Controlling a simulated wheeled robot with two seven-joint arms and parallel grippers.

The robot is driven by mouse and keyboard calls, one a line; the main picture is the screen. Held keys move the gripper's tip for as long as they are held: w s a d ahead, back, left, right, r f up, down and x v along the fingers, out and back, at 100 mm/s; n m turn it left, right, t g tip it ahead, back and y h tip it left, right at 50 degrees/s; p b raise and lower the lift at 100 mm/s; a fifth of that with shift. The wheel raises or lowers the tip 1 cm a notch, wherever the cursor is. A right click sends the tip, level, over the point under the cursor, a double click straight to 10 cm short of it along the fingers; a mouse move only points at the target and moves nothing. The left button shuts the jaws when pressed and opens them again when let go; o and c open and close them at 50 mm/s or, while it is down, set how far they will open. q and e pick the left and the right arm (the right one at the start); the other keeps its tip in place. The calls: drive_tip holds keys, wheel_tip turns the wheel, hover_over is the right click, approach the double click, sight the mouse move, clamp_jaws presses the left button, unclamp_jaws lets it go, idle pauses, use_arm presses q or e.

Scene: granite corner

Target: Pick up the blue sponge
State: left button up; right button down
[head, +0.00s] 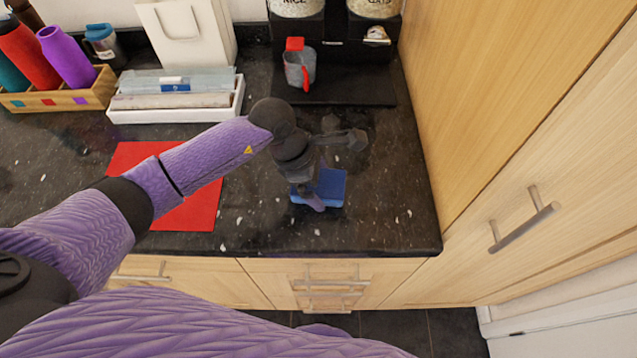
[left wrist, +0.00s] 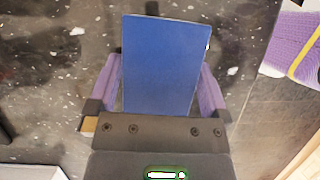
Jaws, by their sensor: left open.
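The blue sponge (head: 332,184) lies on the dark granite counter near its front edge, partly hidden by my left gripper in the head view. In the left wrist view the blue sponge (left wrist: 162,65) is a flat blue block between the two purple fingers. My left gripper (head: 312,196) is open and points down over the sponge; it also shows in the left wrist view (left wrist: 160,85), one finger on each side of the sponge. I cannot tell whether the fingers touch it. My right gripper is not in view.
A red sheet (head: 201,207) lies left of the sponge. Behind stand a white tray (head: 178,114), a wooden box (head: 88,98) with bottles, a white bag (head: 187,34) and a grey cup with red parts (head: 300,68). A tall wooden cabinet (head: 490,90) bounds the right side.

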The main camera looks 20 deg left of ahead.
use_arm(q)
drive_tip(key=shift+f, duration=0.15)
drive_tip(key=c, duration=0.9)
drive_tip(key=shift+r, duration=0.3)
wheel_tip(320, 180, up, 10)
drive_tip(key=shift+f+p, duration=0.1)
drive_tip(key=shift+p, duration=0.8)
